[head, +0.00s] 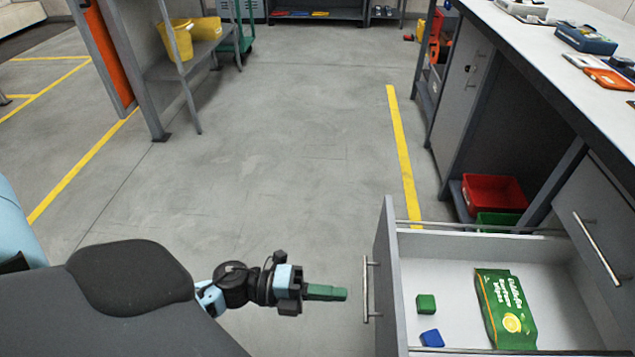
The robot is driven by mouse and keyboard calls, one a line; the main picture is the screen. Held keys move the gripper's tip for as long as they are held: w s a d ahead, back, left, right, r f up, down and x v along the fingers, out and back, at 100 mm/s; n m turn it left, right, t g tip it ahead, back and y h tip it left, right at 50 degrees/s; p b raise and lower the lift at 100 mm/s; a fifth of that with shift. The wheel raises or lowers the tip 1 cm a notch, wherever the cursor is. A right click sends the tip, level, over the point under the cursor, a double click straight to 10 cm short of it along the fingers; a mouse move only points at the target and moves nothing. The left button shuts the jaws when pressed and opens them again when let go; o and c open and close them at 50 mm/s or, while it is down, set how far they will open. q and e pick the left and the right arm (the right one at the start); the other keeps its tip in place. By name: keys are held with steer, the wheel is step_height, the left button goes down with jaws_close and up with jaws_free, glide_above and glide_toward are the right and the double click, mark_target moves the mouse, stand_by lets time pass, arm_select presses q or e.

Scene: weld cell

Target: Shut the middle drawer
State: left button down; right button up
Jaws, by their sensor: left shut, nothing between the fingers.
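The open drawer (383,265) sticks out to the left from the workbench at the lower right. Its front carries a vertical-looking bar handle (366,290). Inside lie a green wipes packet (505,308), a green block (426,304) and a blue block (432,338). My left gripper (345,294) is shut and empty, its green fingers pointing right at the drawer front, just left of the handle. A small gap seems to separate them. Another drawer front with a bar handle (597,248) is closed, above and to the right. My right gripper is not in view.
The workbench top (540,50) at the right holds several devices. Red (494,193) and green (497,220) bins sit on a low shelf beyond the drawer. The floor (270,150) left of the drawer is clear. A rack with yellow buckets (178,40) stands at the back left.

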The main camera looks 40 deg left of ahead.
mark_target(394, 298)
arm_select(q)
steer(key=x, duration=0.7)
steer(key=shift+w, duration=0.1)
steer(key=shift+w+d, duration=0.35)
steer(key=shift+d, duration=0.3)
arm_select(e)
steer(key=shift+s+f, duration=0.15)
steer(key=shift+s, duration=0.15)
